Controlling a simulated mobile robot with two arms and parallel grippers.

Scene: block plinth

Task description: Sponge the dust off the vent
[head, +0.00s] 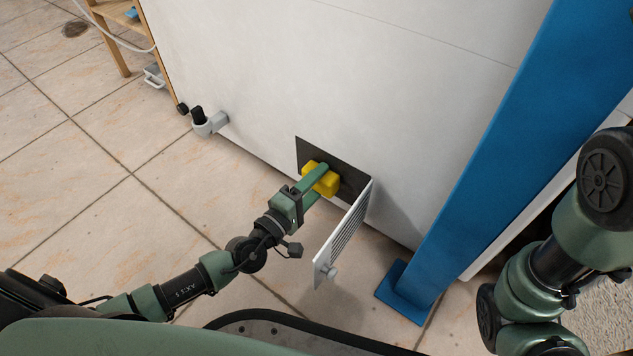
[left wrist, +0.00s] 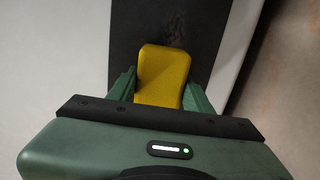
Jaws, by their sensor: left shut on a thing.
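The yellow sponge (head: 321,180) is held in my left gripper (head: 314,177), which is shut on it. In the left wrist view the sponge (left wrist: 162,75) sits between the two green fingers (left wrist: 160,90). The sponge is at the dark vent opening (head: 346,182) low in the white wall; I cannot tell if it touches. A small pale patch, perhaps dust (left wrist: 177,40), shows on the dark surface (left wrist: 205,25) just past the sponge. The slatted vent cover (head: 345,236) stands swung open to the right of the opening. My right gripper is out of view.
A blue post (head: 500,150) with a foot plate (head: 402,292) stands right of the vent. A grey pipe fitting (head: 210,123) sticks out of the white wall (head: 340,75) at left. A wooden frame (head: 118,40) stands further back. Tiled floor (head: 90,190) is clear at left.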

